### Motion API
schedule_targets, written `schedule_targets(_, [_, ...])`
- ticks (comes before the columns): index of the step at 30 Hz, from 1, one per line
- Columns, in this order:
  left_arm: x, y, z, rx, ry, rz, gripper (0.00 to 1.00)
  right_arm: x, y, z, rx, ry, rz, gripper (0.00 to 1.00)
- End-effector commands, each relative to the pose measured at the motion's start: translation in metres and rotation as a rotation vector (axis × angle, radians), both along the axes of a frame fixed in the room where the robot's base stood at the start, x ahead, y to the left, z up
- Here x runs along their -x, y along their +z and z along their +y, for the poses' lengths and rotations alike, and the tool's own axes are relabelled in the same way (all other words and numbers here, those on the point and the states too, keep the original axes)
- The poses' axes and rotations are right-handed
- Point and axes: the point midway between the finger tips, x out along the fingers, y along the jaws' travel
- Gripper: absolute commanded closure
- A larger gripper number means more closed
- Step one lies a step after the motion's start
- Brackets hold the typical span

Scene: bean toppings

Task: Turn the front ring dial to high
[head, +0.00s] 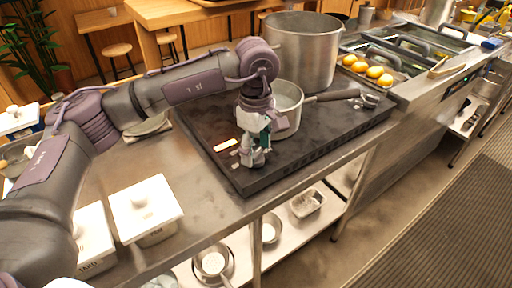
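The dark cooktop (322,137) stands on the metal counter. A small lit panel (225,145) shows near its left end. My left gripper (253,160) points down over the front left part of the cooktop, close to that panel. Its fingers are small and overlap in the view, so I cannot tell whether they are open or shut, or whether they touch anything. I cannot make out the front ring dial; the gripper may hide it. My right gripper is not in view.
A saucepan (287,98) sits just behind my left gripper, its handle pointing right. A large pot (303,60) stands behind it. White lidded containers (146,208) stand on the counter at left. Yellow-orange items (366,68) lie beyond the cooktop. Bare counter (205,185) lies left of the cooktop.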

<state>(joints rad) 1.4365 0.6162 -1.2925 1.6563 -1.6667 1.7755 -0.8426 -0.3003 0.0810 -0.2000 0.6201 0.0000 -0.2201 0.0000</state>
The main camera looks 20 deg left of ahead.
Motion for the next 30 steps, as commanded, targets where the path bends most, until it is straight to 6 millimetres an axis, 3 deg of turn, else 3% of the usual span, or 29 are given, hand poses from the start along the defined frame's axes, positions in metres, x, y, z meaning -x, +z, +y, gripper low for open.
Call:
schedule_targets(11, [0.0, 0.004, 0.0, -0.001, 0.001, 0.001, 0.31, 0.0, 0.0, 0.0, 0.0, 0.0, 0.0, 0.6])
schedule_targets(14, [0.0, 0.017, 0.0, 0.0, 0.001, 0.0, 0.31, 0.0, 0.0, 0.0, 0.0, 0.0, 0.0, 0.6])
schedule_targets(24, [0.0, 0.088, -0.001, 0.001, 0.001, -0.002, 0.31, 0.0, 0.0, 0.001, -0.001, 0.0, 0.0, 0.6])
schedule_targets(30, [0.0, 0.113, 0.0, -0.001, 0.0, 0.001, 0.31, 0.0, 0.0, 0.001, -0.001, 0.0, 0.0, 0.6])
